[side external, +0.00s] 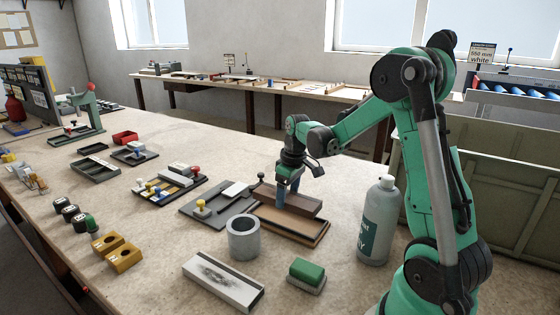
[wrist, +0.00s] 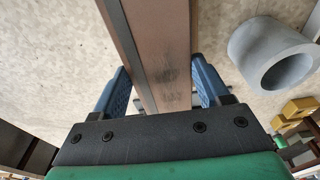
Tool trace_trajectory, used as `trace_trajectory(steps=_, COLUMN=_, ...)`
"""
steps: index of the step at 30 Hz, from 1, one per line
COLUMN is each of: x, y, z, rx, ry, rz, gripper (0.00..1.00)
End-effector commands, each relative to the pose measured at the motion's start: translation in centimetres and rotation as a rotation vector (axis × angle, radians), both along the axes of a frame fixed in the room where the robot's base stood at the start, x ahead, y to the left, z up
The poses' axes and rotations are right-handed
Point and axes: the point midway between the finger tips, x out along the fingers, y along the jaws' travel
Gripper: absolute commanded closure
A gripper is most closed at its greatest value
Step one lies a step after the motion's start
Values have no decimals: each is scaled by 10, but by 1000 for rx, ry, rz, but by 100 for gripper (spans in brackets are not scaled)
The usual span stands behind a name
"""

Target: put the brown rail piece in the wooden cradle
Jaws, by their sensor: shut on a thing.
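The brown rail piece (side external: 305,204) is a long, straight bar. My gripper (side external: 281,193) is shut on it near its middle, pointing down. In the wrist view the rail piece (wrist: 158,45) runs between the two blue fingers (wrist: 163,88), with dark marks on its face. The wooden cradle (side external: 284,232), a low brown tray with a raised rim, lies on the bench under and in front of the rail piece. The rail piece hides part of it. I cannot tell whether the two touch.
A grey tray with a yellow knob (side external: 201,207) lies left of the cradle. A grey cup (side external: 243,243) stands in front, and a bottle (side external: 376,225) stands to the right.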

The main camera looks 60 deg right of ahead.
Motion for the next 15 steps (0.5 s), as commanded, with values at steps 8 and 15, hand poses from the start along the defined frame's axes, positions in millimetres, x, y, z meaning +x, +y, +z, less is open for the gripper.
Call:
trace_trajectory(steps=8, x=0, y=0, z=-32, rx=0, ry=0, rz=0, gripper=95)
trace_trajectory(steps=15, x=0, y=0, z=-33, rx=0, ry=0, rz=0, gripper=95)
